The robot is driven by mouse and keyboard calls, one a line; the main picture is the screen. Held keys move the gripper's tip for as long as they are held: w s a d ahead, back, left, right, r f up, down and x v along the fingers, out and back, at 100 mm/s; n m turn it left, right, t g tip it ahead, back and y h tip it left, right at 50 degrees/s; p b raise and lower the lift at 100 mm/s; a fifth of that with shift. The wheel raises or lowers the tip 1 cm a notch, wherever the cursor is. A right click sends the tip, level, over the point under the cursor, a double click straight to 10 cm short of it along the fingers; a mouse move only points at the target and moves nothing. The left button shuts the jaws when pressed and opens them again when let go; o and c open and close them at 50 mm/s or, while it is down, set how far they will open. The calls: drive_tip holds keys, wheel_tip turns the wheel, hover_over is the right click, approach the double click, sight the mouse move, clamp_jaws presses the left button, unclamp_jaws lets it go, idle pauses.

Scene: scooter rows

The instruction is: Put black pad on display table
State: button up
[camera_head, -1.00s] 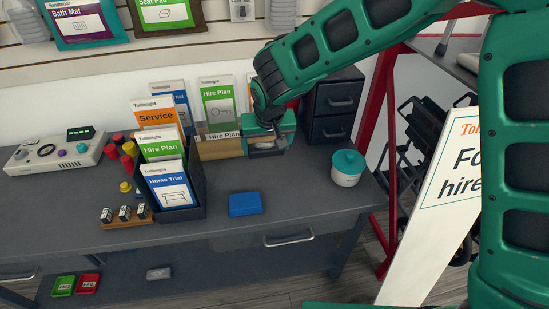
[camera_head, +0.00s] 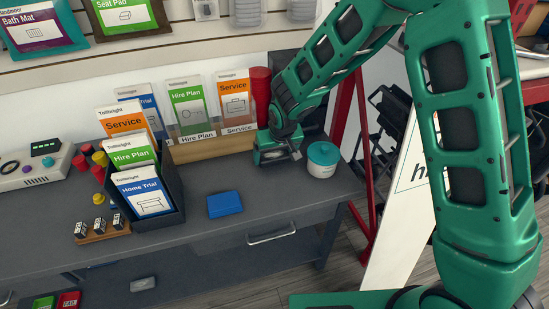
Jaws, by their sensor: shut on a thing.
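My gripper (camera_head: 277,154) is low over the right back part of the dark grey table (camera_head: 255,212), between the leaflet holder and the teal-lidded tub. It is shut on a dark thing, which I take to be the black pad. Its fingers and arm hide most of it, so its shape and whether it touches the table cannot be told. No other black pad shows on the table top. A blue pad (camera_head: 224,204) lies flat near the table's front edge.
The white tub with teal lid (camera_head: 322,160) stands just right of my gripper. The wooden leaflet holder (camera_head: 210,150) is at left, a black leaflet box (camera_head: 174,190) further left. A red frame (camera_head: 352,120) rises beyond the right end. Table between blue pad and gripper is clear.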

drive_tip(key=shift+f, duration=0.6)
drive_tip(key=shift+f, duration=0.1)
drive_tip(key=o, duration=1)
drive_tip(key=v, duration=1.2)
